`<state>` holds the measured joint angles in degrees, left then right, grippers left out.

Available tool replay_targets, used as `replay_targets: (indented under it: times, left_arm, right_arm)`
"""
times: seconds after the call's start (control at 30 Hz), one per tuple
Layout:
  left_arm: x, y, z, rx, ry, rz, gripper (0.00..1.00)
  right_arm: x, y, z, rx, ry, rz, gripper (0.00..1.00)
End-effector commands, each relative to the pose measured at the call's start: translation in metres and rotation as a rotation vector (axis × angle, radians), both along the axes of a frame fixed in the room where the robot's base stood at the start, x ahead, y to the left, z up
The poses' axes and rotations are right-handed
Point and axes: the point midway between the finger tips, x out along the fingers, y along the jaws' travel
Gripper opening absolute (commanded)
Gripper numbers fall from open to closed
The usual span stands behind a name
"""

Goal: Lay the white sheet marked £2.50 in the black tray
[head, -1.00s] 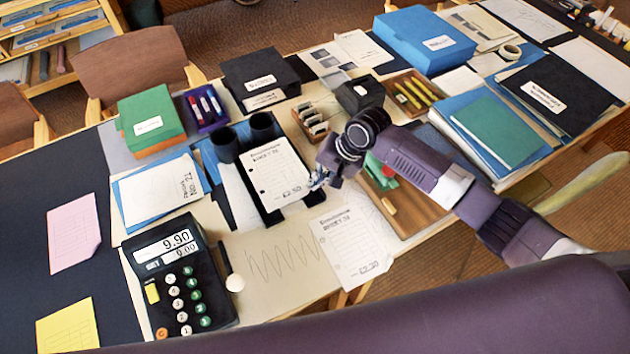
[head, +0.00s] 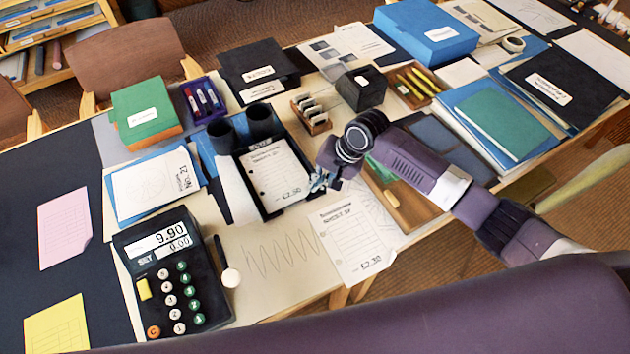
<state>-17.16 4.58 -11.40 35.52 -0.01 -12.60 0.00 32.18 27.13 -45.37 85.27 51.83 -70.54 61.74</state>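The white sheet marked £2.50 (head: 268,177) lies face up within the rim of the black tray (head: 267,217), its price near the lower right corner. Whether it rests fully on the tray floor is hard to tell. My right gripper (head: 317,183) is at the tray's right edge, close beside the sheet's lower right side. Its fingers are small and partly overlap the rim, so I cannot tell whether they still grip the paper. A second white sheet (head: 350,235), marked £2.30, lies on the table in front of the tray. My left gripper is not in view.
Two dark cups (head: 221,137) stand close behind the tray. A calculator (head: 190,245) and a blue folder with a white sheet (head: 153,187) lie to its left. A stamp rack (head: 311,117) and black box (head: 361,90) stand behind right. The drawing paper (head: 265,280) in front is flat.

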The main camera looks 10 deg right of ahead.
Motion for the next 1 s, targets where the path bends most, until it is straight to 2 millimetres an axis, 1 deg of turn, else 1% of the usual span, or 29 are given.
replay_targets:
  times: [0.03, 0.2, 0.27, 0.53, 0.63, 0.77, 1.0]
  left_arm:
    - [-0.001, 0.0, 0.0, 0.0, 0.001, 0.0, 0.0]
    - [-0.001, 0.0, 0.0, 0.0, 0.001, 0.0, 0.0]
    - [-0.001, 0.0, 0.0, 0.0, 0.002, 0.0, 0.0]
    - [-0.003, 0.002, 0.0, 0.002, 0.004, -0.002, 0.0]
    - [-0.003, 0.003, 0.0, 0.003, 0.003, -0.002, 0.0]
    - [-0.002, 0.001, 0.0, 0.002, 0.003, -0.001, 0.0]
    - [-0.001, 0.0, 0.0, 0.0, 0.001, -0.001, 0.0]
  right_arm:
    - [0.0, 0.0, 0.0, 0.001, 0.0, 0.0, 0.0]
    - [0.0, 0.0, 0.0, 0.001, 0.0, 0.0, 0.19]
    - [0.0, 0.0, 0.0, 0.0, 0.0, 0.0, 0.25]
    - [-0.001, -0.001, -0.001, -0.002, 0.001, 0.0, 0.25]
    - [-0.001, -0.002, 0.003, -0.001, 0.0, 0.0, 0.25]
    - [-0.003, -0.008, 0.018, -0.001, -0.002, 0.001, 0.25]
    - [-0.013, -0.027, 0.067, 0.0, -0.004, 0.001, 0.25]
